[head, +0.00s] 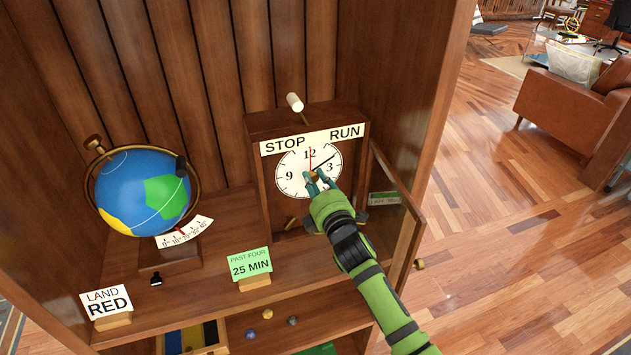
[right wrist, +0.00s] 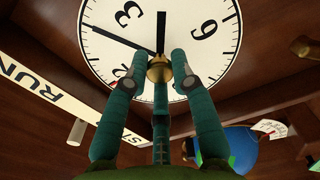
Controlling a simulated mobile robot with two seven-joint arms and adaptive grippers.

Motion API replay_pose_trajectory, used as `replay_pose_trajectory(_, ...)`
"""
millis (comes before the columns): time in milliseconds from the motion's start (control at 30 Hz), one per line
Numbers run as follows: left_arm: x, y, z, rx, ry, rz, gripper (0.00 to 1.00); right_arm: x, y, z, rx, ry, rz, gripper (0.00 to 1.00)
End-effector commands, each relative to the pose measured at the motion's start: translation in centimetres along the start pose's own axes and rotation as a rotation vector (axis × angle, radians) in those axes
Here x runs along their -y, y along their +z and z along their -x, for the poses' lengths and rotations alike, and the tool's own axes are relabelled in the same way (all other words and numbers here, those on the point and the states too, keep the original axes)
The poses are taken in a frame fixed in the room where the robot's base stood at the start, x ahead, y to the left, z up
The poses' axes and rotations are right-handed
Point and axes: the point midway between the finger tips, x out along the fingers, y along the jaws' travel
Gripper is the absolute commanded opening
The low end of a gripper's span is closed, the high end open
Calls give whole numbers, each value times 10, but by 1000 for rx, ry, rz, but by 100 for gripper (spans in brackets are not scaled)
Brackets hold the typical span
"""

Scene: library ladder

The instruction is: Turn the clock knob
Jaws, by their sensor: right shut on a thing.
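The clock (head: 293,177) has a white dial and stands upright in a wooden case inside the cabinet. Its small brass knob (right wrist: 159,72) sits at the dial's centre. My right gripper (head: 317,179) reaches the dial from the lower right, its green-blue fingers shut on the knob; they cover part of the dial's lower right. In the right wrist view the fingertips sit on both sides of the knob. That view shows a short thick black hand pointing between 3 and 6 and a longer thin one near 2. In the head view a red hand points at 12. My left gripper is out of view.
A white-tipped lever (head: 294,102) stands above the STOP/RUN label, leaning toward STOP. A glazed door (head: 403,225) stands open right of my forearm. A globe (head: 143,191) is at left. Cards read "PAST FOUR 25 MIN" (head: 250,263) and "LAND RED" (head: 105,301).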

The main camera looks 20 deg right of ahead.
Motion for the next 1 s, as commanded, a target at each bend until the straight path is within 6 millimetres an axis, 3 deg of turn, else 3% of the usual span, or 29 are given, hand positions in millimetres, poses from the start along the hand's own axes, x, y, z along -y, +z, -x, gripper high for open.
replay_pose_trajectory(367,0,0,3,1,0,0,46,-1,0,0,0,2,-204,0)
replay_pose_trajectory(1000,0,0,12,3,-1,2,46,-1,0,0,0,1,-810,0)
